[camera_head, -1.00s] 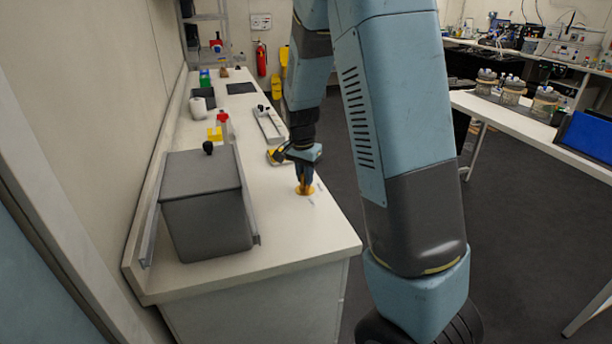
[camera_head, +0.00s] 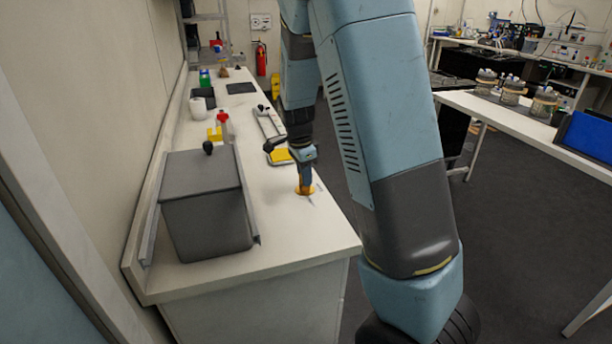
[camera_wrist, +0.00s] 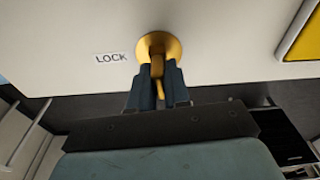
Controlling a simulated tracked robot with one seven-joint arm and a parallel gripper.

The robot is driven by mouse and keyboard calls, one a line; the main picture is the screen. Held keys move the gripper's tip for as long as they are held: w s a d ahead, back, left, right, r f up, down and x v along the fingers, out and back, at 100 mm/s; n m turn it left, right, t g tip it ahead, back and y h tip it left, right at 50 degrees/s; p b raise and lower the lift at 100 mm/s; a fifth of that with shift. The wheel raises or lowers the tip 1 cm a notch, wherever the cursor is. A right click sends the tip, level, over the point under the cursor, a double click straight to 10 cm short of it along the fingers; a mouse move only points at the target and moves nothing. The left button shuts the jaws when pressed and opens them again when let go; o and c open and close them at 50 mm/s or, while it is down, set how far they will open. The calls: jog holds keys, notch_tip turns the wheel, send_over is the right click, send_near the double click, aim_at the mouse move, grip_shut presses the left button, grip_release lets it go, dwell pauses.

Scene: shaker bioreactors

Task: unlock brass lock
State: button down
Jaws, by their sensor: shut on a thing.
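The brass lock (camera_wrist: 172,45) is a round gold disc with a raised knob on the white bench top, beside a label reading "LOCK" (camera_wrist: 111,58) in the wrist view. In the head view, its gold base (camera_head: 304,190) lies near the bench's right edge. My gripper (camera_wrist: 159,72) is shut on the brass knob, one dark finger on each side of it. The gripper (camera_head: 305,183) points down onto the lock in the head view. The fingers hide part of the knob.
A grey lidded box (camera_head: 205,205) with a black knob stands left of the lock. A yellow-topped tray (camera_head: 281,156) and a metal clamp-like fixture (camera_head: 268,122) lie behind it. A red-topped item (camera_head: 223,120) and a white container (camera_head: 205,97) stand further back.

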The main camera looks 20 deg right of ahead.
jog(key=shift+s+f+m, duration=0.3)
jog(key=shift+m, duration=0.6)
jog(key=c, duration=1)
grip_release()
jog(key=shift+w+a, duration=0.1)
notch_tip(320, 180, up, 13)
jog(key=a, duration=0.1)
jog(key=s+d+r+n+t+y, duration=0.2)
jog(key=s+r+n, duration=0.7)
jog(key=s, duration=0.4)
jog(key=s+n+t, duration=0.1)
jog(key=s+n, duration=0.2)
jog(key=s, duration=0.2)
jog(key=s+n+t, duration=0.1)
jog(key=s+n, duration=0.2)
jog(key=s, duration=0.2)
jog(key=s+n+t, duration=0.1)
jog(key=s+n, duration=0.2)
jog(key=s, duration=0.1)
jog(key=shift+s+a+r+n+h, duration=0.3)
jog(key=shift+s+r, duration=0.05)
jog(key=shift+s, duration=0.05)
